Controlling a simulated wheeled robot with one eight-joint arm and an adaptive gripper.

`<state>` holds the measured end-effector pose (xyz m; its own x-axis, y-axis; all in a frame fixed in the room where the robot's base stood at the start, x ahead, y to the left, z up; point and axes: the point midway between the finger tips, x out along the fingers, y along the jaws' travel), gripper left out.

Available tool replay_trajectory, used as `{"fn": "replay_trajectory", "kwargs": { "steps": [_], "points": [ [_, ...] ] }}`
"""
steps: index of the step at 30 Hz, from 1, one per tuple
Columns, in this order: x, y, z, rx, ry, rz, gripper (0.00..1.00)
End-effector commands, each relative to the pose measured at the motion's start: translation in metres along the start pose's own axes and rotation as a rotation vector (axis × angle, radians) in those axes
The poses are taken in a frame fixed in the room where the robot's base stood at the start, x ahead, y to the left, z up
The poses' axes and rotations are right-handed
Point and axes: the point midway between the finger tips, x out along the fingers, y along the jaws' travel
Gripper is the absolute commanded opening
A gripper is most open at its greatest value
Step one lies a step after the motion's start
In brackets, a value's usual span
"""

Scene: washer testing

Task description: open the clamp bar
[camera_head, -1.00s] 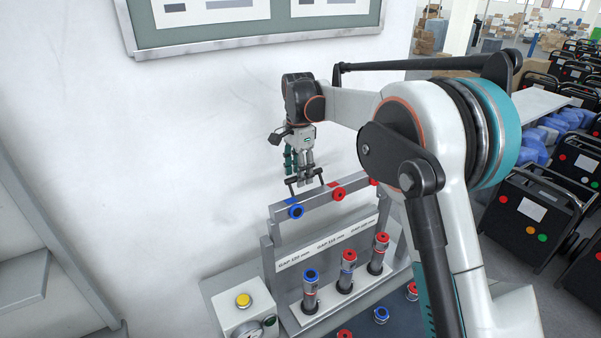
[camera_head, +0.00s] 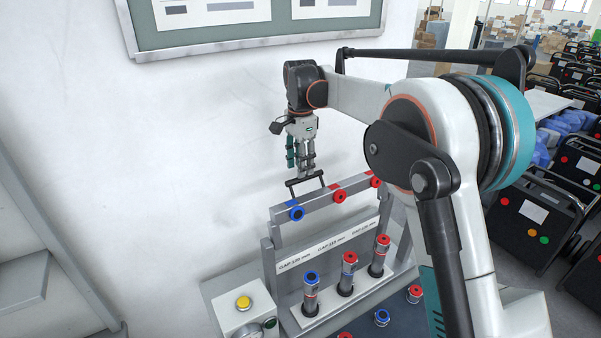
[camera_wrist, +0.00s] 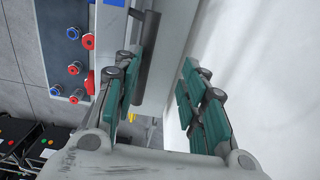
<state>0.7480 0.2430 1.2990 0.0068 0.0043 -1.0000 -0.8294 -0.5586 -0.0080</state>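The clamp bar (camera_head: 317,207) is a grey bar across the top of the test fixture, carrying blue and red fittings. Its black handle (camera_head: 305,183) stands up from the bar's left part. My gripper (camera_head: 308,174) points down just above the handle, apart from it as far as the head view shows. In the wrist view my gripper (camera_wrist: 160,85) is open, with green-padded fingers spread and nothing held. The dark handle (camera_wrist: 148,50) shows close to the left finger there, partly hidden by it.
Below the bar, the fixture holds upright cylinders with blue (camera_head: 311,278) and red (camera_head: 349,258) tops. A control box with a yellow button (camera_head: 243,302) stands at left. The white wall is close behind. Black wheeled units (camera_head: 540,215) stand at right.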

Motion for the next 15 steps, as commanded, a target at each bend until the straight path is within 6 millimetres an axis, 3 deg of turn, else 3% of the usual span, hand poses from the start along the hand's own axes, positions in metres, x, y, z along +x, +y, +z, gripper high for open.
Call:
{"fn": "replay_trajectory", "kwargs": {
  "steps": [6,15],
  "points": [
    [-0.046,0.001,0.001,-0.001,0.000,0.002,0.34],
    [-0.081,0.002,0.001,-0.001,0.000,0.003,0.34]
  ]
}}
